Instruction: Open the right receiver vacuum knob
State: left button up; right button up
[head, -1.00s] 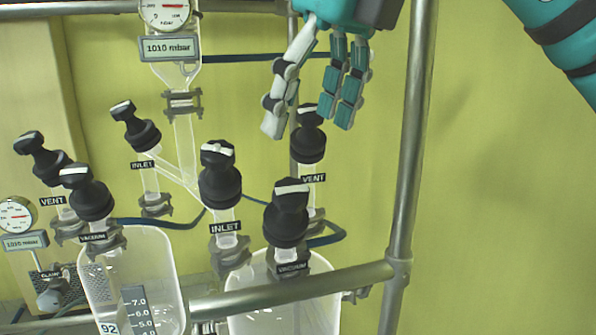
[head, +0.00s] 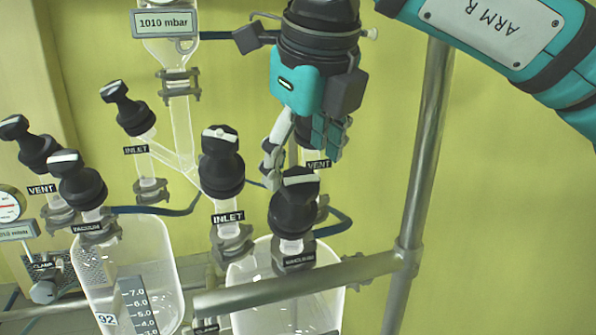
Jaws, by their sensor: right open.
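The right receiver's vacuum knob (head: 294,205) is a black knob with a white bar on top, at lower centre in the head view. Its label below is at a slant and hard to read. The right receiver (head: 245,290) is the clear vessel under it. My right gripper (head: 299,152) points down just above and behind this knob in the picture. Its fingers are apart with nothing seen between them, and I cannot tell whether they touch the knob. My left gripper is out of view.
The right inlet knob (head: 222,160) stands close on the left. The left receiver (head: 130,270) has its own vacuum knob (head: 77,180). A metal post (head: 425,160) rises on the right and a rail (head: 310,280) crosses in front. The wall area right of the post is clear.

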aim_at(300, 178)
jog(key=x, duration=0.3)
jog(key=shift+d+f+p, duration=0.2)
jog(key=shift+p, duration=0.15)
jog(key=shift+w+a+f, duration=0.2)
jog(key=shift+f, duration=0.15)
jog(key=shift+c, duration=0.3)
jog(key=c, duration=1.1)
